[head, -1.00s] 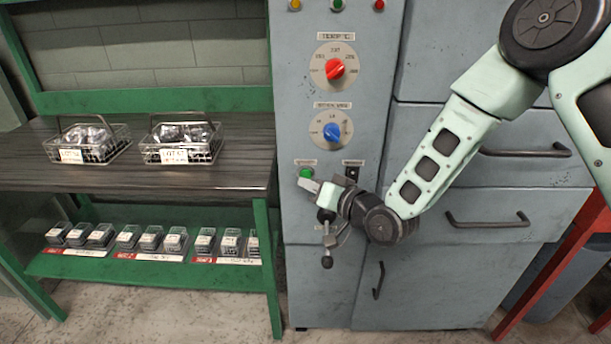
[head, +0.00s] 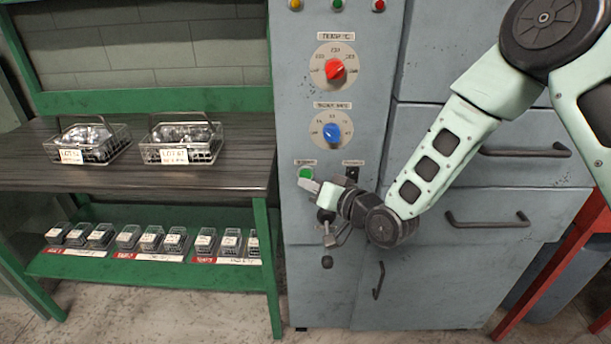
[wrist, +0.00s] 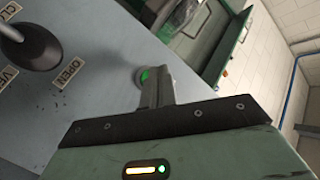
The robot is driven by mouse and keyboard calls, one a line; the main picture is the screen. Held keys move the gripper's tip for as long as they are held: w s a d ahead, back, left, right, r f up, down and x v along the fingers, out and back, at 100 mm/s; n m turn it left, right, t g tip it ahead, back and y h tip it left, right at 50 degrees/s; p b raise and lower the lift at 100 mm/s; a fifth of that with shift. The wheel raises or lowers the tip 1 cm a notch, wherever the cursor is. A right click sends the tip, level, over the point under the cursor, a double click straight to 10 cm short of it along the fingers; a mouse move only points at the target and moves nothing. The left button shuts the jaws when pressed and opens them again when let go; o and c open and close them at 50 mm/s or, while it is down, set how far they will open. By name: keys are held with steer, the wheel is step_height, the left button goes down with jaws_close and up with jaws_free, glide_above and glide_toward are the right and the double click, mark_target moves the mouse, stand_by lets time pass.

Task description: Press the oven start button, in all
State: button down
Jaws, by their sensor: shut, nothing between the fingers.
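The green start button (head: 306,173) sits on the grey oven panel (head: 300,240), below the blue knob. My gripper (head: 310,186) is shut and empty, its tip just below the button in the head view. In the wrist view the shut fingers (wrist: 153,88) point at the green button (wrist: 145,76) and overlap part of it. I cannot tell whether the tip touches the button.
A red knob (head: 335,69) and a blue knob (head: 332,132) are above the button. A black switch (head: 351,173) is to its right. A lever with a dark knob (wrist: 36,44) stands out from the panel. Wire baskets (head: 181,142) rest on the bench at left.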

steer(key=shift+w, duration=0.1)
stand_by(0.6)
steer(key=shift+w, duration=0.35)
steer(key=shift+w, duration=0.35)
stand_by(0.8)
steer(key=shift+s, duration=0.1)
steer(key=shift+s+b, duration=0.35)
steer(key=shift+s, duration=0.35)
steer(key=shift+s+b, duration=0.35)
steer(key=shift+s, duration=2.15)
